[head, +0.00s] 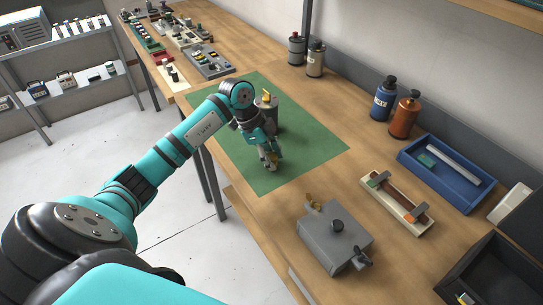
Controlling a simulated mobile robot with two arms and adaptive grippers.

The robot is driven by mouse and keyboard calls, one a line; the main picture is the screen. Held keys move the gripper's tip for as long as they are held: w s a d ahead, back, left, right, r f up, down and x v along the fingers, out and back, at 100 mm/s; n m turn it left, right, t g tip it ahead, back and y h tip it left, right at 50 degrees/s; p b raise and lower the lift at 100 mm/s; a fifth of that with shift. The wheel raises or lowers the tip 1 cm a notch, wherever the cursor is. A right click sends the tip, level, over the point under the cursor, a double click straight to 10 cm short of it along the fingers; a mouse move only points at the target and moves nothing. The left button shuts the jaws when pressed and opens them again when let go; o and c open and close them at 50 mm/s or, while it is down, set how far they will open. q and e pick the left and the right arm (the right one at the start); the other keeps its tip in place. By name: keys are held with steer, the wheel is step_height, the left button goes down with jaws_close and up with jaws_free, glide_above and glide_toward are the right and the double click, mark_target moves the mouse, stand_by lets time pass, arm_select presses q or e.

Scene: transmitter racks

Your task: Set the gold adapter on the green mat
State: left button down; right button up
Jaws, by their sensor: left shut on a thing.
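The green mat (310,141) lies flat on the wooden bench. My left gripper (269,164) points down over the mat's near part. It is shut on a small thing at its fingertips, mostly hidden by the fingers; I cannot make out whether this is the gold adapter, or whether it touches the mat. A grey cylinder with a gold-coloured fitting on top (266,95) stands on the mat behind the gripper, partly hidden by my arm. Small gold-coloured pieces (311,200) show at the grey box's far left edge. My right gripper is not in view.
The grey box (335,238) with a black knob stands right of the mat. Beyond it are a wooden holder (397,207), a blue tray (447,187) and blue and orange bottles (404,115). Trays of small parts (208,62) fill the far left. The mat's right part is clear.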

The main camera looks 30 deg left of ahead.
arm_select(q)
steer(key=shift+f, duration=0.1)
steer(key=c, duration=0.9)
jaws_free()
steer(key=shift+c, duration=0.2)
steer(key=b+v, duration=0.1)
steer(key=v, duration=1.1)
steer(key=shift+b, duration=0.3)
steer(key=shift+s+a, duration=0.1)
